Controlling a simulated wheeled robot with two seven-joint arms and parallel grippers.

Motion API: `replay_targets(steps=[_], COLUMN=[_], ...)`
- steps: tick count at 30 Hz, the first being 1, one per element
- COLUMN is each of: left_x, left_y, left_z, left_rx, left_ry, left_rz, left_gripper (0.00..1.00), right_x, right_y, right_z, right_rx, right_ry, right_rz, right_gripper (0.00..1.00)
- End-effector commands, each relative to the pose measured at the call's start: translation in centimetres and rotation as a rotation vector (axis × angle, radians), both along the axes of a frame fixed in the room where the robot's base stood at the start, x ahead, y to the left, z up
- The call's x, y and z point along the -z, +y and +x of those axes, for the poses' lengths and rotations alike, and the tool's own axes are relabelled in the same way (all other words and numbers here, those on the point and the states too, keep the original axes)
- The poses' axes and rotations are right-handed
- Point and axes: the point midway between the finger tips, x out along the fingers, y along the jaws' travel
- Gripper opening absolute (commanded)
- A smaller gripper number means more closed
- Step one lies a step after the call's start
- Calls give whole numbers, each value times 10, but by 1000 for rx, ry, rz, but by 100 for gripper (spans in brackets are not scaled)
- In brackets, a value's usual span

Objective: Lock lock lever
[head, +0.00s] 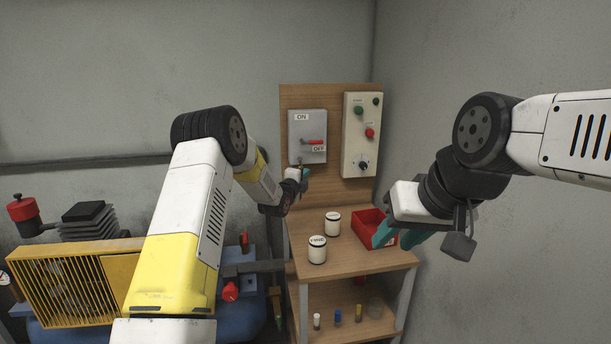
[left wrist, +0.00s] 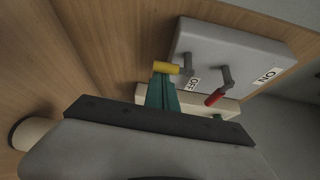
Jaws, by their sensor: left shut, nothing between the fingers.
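A grey switch box (head: 308,128) with ON and OFF labels is mounted on the wooden back panel. Its red-handled lever (head: 313,142) points right, just above the OFF label. In the left wrist view, the box (left wrist: 235,50) shows the red-handled lever (left wrist: 217,97) and a second, yellow-handled lever (left wrist: 168,68) beside OFF. I take the yellow one for the lock lever. My left gripper (head: 304,174) is at the box's lower edge, shut and empty. Its teal fingertips (left wrist: 162,80) are right at the yellow handle; contact is unclear. My right gripper (head: 397,238) is open and empty near the red bin.
A pale control box (head: 361,135) with buttons and a knob is right of the switch box. The wooden table (head: 345,262) below holds two white jars (head: 317,249) and a red bin (head: 368,222). A compressor with a yellow grille (head: 75,283) stands at left.

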Motion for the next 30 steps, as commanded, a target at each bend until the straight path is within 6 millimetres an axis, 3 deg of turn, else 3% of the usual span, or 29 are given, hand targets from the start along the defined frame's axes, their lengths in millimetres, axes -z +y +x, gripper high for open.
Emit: replay_targets(steps=[17, 30], left_x=[0, -3], left_y=[5, 17], left_z=[-1, -3], left_rx=[-1, 0], left_ry=[24, 93], left_rz=[128, 488], left_gripper=[0, 0], right_x=[0, 0], right_y=[0, 0], right_z=[0, 0], right_rx=[0, 0], right_ry=[0, 0], right_rz=[0, 0], right_gripper=[36, 36])
